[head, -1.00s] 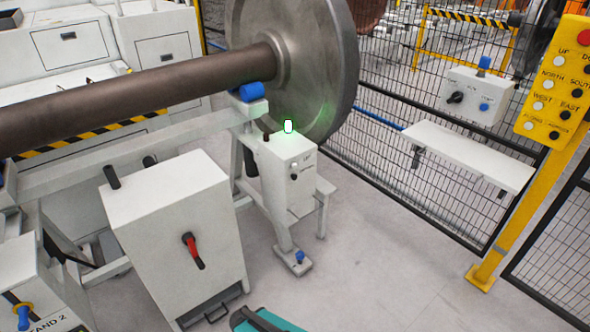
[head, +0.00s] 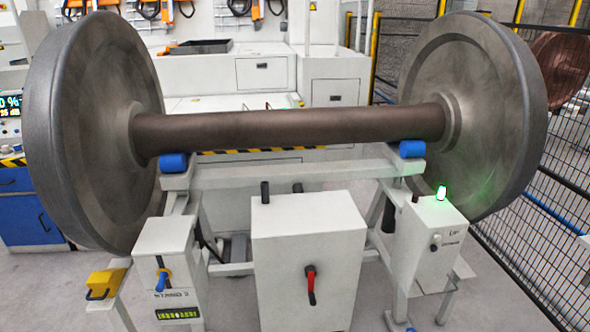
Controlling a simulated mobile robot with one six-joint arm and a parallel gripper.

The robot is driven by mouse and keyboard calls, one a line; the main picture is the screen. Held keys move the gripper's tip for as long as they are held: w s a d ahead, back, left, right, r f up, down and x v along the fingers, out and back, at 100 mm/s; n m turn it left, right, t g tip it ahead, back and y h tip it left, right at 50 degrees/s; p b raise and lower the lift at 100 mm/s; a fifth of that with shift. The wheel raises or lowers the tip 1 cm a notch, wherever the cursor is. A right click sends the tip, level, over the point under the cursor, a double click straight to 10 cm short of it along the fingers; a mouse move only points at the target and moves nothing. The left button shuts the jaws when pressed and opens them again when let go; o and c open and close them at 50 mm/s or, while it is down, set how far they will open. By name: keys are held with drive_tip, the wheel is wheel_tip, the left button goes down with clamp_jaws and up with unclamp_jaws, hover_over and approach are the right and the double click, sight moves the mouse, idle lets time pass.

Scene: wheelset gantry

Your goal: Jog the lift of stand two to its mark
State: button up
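Stand two (head: 300,180) is a white frame carrying a wheelset on two blue pads (head: 412,149). The wheelset's brown axle (head: 290,127) lies across it between two large grey wheels (head: 478,115). A white control box (head: 430,235) at the stand's right has a lit green lamp (head: 441,193), a black knob and a label reading "UP". I cannot make out the lift's mark. My gripper is not in view.
A white cabinet (head: 308,262) with a red handle (head: 311,284) stands in front, between the boxes. A yellow block (head: 105,283) is at the lower left. Mesh fencing (head: 540,205) runs along the right. Benches and a blue drawer unit (head: 28,205) stand behind.

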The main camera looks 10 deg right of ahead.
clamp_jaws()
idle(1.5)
